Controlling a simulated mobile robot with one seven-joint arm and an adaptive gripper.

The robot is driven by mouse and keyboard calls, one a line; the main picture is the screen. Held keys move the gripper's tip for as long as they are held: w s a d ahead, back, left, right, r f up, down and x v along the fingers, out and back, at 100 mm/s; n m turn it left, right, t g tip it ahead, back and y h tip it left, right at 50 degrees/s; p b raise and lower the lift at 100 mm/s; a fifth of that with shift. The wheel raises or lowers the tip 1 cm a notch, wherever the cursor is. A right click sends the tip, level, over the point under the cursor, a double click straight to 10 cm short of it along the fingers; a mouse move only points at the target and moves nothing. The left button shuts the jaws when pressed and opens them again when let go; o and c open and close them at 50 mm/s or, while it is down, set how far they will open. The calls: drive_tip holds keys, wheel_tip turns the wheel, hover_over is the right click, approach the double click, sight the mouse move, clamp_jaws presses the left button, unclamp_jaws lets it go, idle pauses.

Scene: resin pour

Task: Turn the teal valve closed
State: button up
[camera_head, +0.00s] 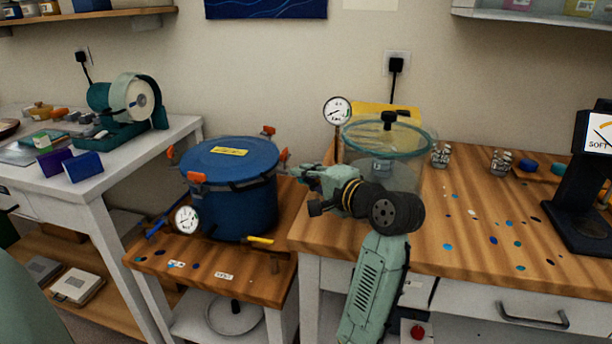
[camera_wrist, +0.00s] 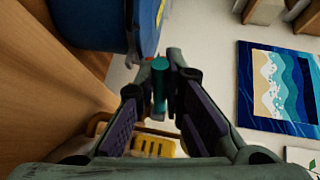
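In the wrist view, a short teal bar (camera_wrist: 159,84), which looks like the valve's handle, stands between the fingertips of my gripper (camera_wrist: 160,92). The dark finger pads lie apart on either side of it, with a gap showing; I cannot tell whether either finger touches it. In the head view, my gripper (camera_head: 290,170) reaches left toward the blue pressure pot (camera_head: 230,190), close to its right side. I cannot make out the teal valve there; the gripper may hide it. The pot also shows at the top left of the wrist view (camera_wrist: 92,20).
A clear chamber (camera_head: 405,165) with a gauge (camera_head: 337,110) stands behind my arm on the wooden bench (camera_head: 465,215). The pot has orange clamps, its own gauge (camera_head: 187,218) and a yellow-handled valve (camera_head: 258,240). A grinder-like machine (camera_head: 125,105) stands on the left table.

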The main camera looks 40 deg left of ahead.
drive_tip(key=o, duration=0.5)
drive_tip(key=v, duration=1.2)
